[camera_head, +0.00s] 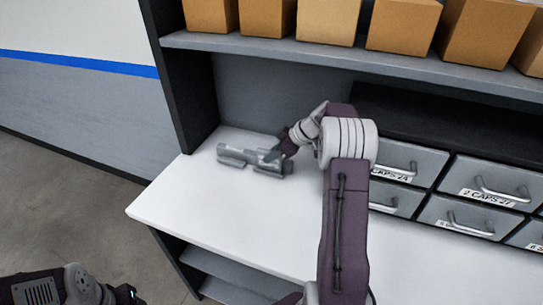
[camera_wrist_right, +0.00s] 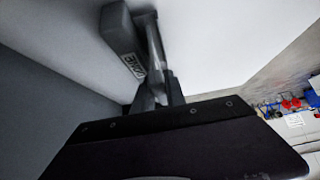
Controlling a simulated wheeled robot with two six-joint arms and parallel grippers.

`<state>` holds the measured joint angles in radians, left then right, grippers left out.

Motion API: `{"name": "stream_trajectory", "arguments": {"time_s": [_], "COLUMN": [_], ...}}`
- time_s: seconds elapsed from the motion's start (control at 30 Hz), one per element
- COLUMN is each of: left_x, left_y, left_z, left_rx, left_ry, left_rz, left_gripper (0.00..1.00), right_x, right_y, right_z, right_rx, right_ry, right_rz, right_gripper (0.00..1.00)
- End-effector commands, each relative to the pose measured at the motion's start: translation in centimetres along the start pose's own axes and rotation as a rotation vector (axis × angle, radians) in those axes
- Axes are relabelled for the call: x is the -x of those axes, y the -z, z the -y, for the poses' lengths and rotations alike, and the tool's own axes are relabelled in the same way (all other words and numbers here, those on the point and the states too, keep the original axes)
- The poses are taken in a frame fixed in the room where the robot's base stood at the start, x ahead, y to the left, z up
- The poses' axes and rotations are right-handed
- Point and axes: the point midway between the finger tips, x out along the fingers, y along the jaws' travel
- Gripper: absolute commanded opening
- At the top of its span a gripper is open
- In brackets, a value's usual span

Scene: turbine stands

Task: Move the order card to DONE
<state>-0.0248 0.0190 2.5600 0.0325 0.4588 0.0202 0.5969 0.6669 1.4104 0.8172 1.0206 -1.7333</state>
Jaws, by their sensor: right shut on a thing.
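A grey block labelled DONE (camera_wrist_right: 124,38) stands on the white worktop in the wrist view, its label partly blurred. My right gripper (camera_head: 268,158) is low over the back left of the worktop in the head view, right at this grey block (camera_head: 233,162). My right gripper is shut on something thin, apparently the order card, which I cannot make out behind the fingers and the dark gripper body. I cannot tell whether the card touches the block. Only part of my left arm shows at the bottom left of the head view; its gripper is not seen.
Grey drawers (camera_head: 485,190) with labels stand on the worktop (camera_head: 215,220) at the right. A shelf (camera_head: 350,58) with several cardboard boxes (camera_head: 405,25) runs above. A dark upright (camera_head: 185,75) bounds the left back. The worktop's front left is clear.

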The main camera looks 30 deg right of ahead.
Motion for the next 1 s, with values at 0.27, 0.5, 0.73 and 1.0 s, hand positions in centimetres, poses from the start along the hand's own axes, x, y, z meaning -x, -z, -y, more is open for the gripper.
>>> {"name": "stream_trajectory", "arguments": {"time_s": [0.27, 0.5, 0.73, 1.0], "left_x": [-0.1, 0.0, 0.5, 1.4], "left_y": [0.0, 0.0, 0.1, 0.1], "left_z": [0.0, 0.0, 0.0, 0.0], "left_rx": [0.0, 0.0, 0.0, 0.0], "left_ry": [0.0, 0.0, 0.0, 0.0], "left_rz": [0.0, 0.0, 0.0, 0.0], "left_gripper": [0.61, 0.61, 0.61, 0.61], "right_x": [-0.4, -0.2, 0.5, 1.9], "right_y": [-0.4, -0.2, 0.4, 1.6], "right_z": [0.3, 0.2, 0.1, 0.1], "right_rx": [-0.003, -0.002, -0.002, 0.0], "right_ry": [0.013, 0.007, 0.004, 0.004], "right_rz": [0.008, 0.005, 0.003, 0.002], "right_gripper": [0.41, 0.41, 0.41, 0.41]}}
